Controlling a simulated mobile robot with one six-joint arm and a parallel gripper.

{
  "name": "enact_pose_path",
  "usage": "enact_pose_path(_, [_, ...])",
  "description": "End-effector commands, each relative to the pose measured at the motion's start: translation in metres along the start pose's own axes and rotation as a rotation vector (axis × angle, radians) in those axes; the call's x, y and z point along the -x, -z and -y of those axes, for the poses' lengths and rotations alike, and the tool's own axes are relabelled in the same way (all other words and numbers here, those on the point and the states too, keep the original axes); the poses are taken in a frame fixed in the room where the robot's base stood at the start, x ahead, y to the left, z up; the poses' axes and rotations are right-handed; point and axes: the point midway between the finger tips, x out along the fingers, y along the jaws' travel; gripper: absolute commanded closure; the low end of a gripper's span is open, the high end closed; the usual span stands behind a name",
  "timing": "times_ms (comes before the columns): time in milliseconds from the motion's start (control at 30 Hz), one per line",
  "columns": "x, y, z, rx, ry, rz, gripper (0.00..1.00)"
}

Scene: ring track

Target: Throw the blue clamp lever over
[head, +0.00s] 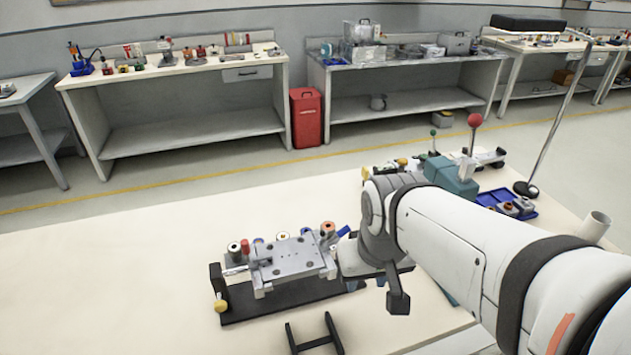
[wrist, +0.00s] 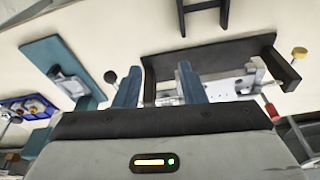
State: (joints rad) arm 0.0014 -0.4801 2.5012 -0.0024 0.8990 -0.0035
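The blue clamp lever (head: 343,231) shows as a short blue piece at the right end of a grey metal fixture (head: 292,255). In the head view it is close to my gripper, just up and left of its body; I cannot tell whether they touch. My gripper (wrist: 160,90) points down at the fixture's right end, with its two blue-grey fingers apart and nothing visible held between them. I cannot make out the blue lever in the wrist view; the gripper body hides part of the fixture there. A red lever (head: 245,247) is at the fixture's left end.
The fixture sits on a black base (head: 275,303) with a yellow knob (head: 220,304). A black stand (head: 315,334) is in front. A teal block with a red-ball lever (head: 474,121) and a blue tray (head: 507,204) lie behind the arm. The table's left side is clear.

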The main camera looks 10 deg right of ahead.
Motion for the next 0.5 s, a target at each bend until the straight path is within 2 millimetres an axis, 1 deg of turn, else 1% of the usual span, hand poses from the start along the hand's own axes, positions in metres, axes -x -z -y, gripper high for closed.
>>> enact_pose_path(67, [-0.002,0.003,0.0,-0.022,0.004,-0.002,0.63])
enact_pose_path(167, [-0.008,0.019,-0.001,-0.164,0.036,-0.016,0.63])
enact_pose_path(267, [-0.014,0.051,-0.006,-0.426,0.1,-0.037,0.63])
enact_pose_path(300, [-0.015,0.065,-0.009,-0.542,0.131,-0.043,0.63])
enact_pose_path(400, [-0.014,0.097,-0.018,-0.797,0.208,-0.057,0.63])
enact_pose_path(500, [-0.01,0.12,-0.026,-0.98,0.271,-0.06,0.63])
